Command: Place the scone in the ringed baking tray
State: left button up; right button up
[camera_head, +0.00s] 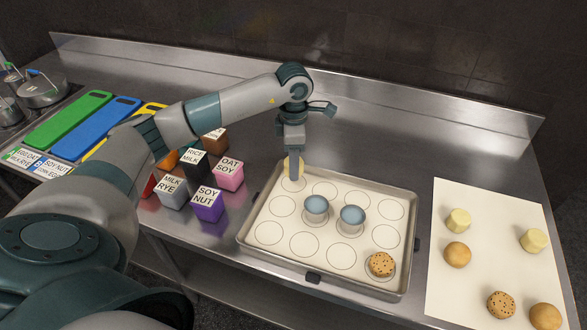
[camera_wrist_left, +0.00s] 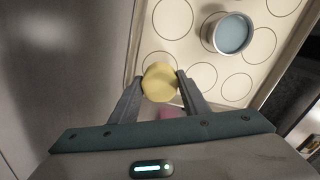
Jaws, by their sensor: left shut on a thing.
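My left gripper (camera_head: 293,170) points down over the far left corner of the ringed baking tray (camera_head: 270,262). It is shut on a pale yellow scone (camera_wrist_left: 160,82), which sits between the two fingertips in the left wrist view. In the head view the fingers partly cover this scone (camera_head: 287,163), at the far left ring. I cannot tell whether it touches the tray. My right gripper is not in view.
A cream sheet (camera_head: 480,210) on the right holds two pale scones (camera_head: 459,220), two brown buns (camera_head: 457,254) and a cookie (camera_head: 501,304). Labelled cubes (camera_head: 207,203) stand just left of the tray. Coloured boards (camera_head: 102,128) lie farther left. Several rings are empty.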

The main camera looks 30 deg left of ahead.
pick_arm(q)
jog(key=shift+f, duration=0.1)
notch_tip(320, 180, down, 3)
jog(key=shift+f+p, duration=0.15)
jog(key=shift+p, duration=0.9)
jog(key=shift+f, duration=0.25)
jog(key=shift+f+b, duration=0.25)
jog(key=shift+b, duration=0.05)
jog(key=o, duration=1.1)
jog(key=shift+c, duration=0.2)
jog(key=shift+r, duration=0.2)
